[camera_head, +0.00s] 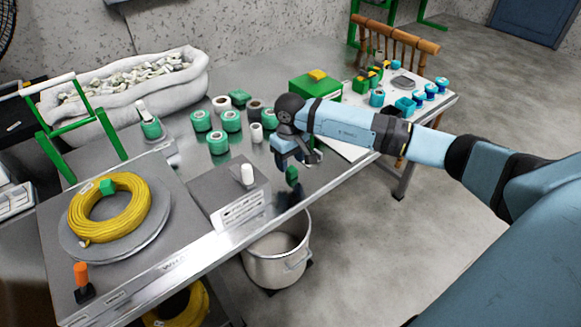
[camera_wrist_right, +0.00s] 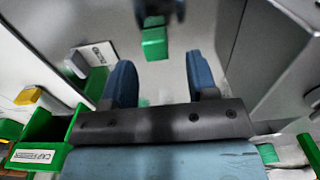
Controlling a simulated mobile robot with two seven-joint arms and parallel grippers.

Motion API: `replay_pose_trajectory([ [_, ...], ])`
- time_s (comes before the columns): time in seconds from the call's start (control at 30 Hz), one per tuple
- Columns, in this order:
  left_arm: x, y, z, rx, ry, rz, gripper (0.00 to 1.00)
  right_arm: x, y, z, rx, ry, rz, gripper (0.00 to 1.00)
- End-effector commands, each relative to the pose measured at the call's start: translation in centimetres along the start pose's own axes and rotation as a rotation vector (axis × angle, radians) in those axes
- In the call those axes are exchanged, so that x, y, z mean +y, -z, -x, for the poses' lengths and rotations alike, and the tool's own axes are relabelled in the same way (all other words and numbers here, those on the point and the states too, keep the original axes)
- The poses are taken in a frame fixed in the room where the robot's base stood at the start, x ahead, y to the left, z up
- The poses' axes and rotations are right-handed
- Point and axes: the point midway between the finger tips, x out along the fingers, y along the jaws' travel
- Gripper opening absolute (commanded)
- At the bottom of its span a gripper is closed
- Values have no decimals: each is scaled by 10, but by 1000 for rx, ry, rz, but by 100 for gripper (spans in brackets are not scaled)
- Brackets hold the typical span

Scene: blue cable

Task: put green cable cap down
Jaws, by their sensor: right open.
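My right gripper (camera_head: 292,160) is over the front edge area of the metal table (camera_head: 345,178), pointing down. In the right wrist view its two blue fingers (camera_wrist_right: 164,68) are spread apart with nothing between them. A small green cap (camera_head: 292,175) is just below the fingertips in the head view. In the right wrist view the green cap (camera_wrist_right: 154,43) lies beyond the fingertips, apart from them. A dark shape is right beside the cap; I cannot tell whether it is a reflection. Whether the cap touches the table is unclear. My left gripper is not in view.
A grey box with a white piece (camera_head: 247,174) stands left of the gripper. Several green spools (camera_head: 218,142) stand behind it. A green box (camera_head: 315,90) is farther back. A coiled yellow cable (camera_head: 110,208) lies at left. A metal pot (camera_head: 275,258) is below the table edge.

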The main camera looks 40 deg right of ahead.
Motion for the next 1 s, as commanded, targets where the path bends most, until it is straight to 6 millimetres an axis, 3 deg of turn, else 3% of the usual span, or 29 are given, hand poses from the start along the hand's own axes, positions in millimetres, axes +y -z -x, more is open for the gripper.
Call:
replay_pose_trajectory([
  [0.1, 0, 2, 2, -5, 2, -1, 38, 2, 1, 32, 6, -3, -1, 53],
  [0.33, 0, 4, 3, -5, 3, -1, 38, 2, 1, 65, 4, -3, -3, 53],
  [1.0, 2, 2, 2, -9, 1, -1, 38, 2, 1, 73, 4, -3, -3, 53],
])
